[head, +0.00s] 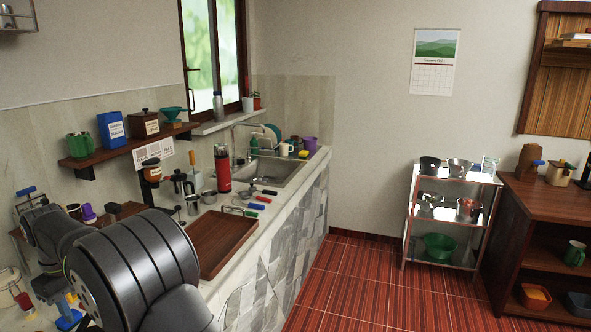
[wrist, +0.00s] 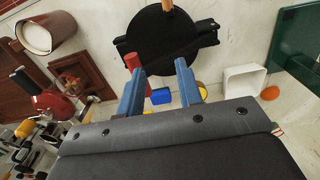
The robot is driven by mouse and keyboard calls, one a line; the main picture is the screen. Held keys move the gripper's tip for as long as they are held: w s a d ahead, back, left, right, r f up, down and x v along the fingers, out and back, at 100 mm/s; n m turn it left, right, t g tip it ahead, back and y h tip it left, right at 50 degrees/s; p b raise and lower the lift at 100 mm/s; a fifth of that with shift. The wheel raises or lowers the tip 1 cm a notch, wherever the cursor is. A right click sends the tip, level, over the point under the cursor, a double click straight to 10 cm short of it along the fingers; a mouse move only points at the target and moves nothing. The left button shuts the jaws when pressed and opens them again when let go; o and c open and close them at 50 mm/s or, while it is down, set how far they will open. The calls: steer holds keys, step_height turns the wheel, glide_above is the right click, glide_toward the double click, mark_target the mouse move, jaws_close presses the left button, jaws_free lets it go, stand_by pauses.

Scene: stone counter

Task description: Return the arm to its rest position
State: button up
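My gripper (wrist: 160,68) shows in the wrist view with its two blue fingers spread apart. No object is gripped between the fingertips. A red block (wrist: 137,74), a blue block (wrist: 161,96) and a partly hidden yellow piece (wrist: 202,91) show around and between the fingers, beyond them on the pale counter. In the head view my dark arm fills the lower left, reaching over the counter. It hides part of the counter there, and the gripper's fingers are hard to make out.
The wrist view shows a black round appliance (wrist: 170,35), a white square dish (wrist: 245,83), an orange fruit (wrist: 270,93) and a red pot (wrist: 50,103). In the head view a brown tray (head: 222,241), a red flask (head: 222,172) and a sink (head: 272,172) lie right of my arm.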

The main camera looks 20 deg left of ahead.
steer(key=s+r, duration=0.3)
steer(key=s, duration=1.2)
steer(key=w+d+r+m, duration=0.1)
steer(key=w+r, duration=0.5)
steer(key=w, duration=0.1)
steer(key=shift+d+m, duration=0.35)
steer(key=shift+m, duration=0.05)
